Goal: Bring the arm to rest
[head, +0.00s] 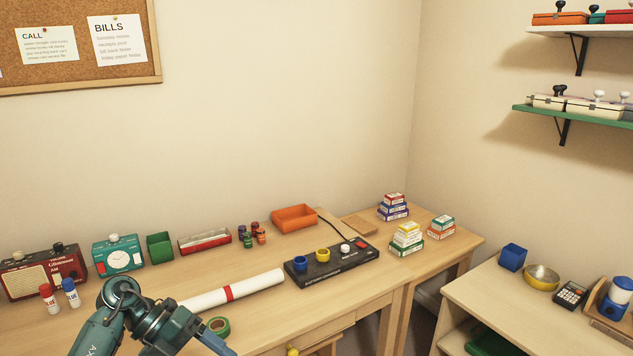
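My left arm (122,300) comes in at the bottom left, bent over the front of the long wooden desk (265,265). Its wrist turns down to the right. Only a bluish end part of my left gripper (216,342) shows at the bottom edge, close to a green tape roll (218,326). The fingertips are cut off, so I cannot see whether it is open or holds anything. My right arm and gripper are not in view.
A white paper roll with a red band (232,291) lies right of my wrist. Red and blue glue bottles (59,297) stand to its left. A black tray with cups (332,263) and stacked small boxes (407,238) are farther right. A lower side table (545,310) stands at right.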

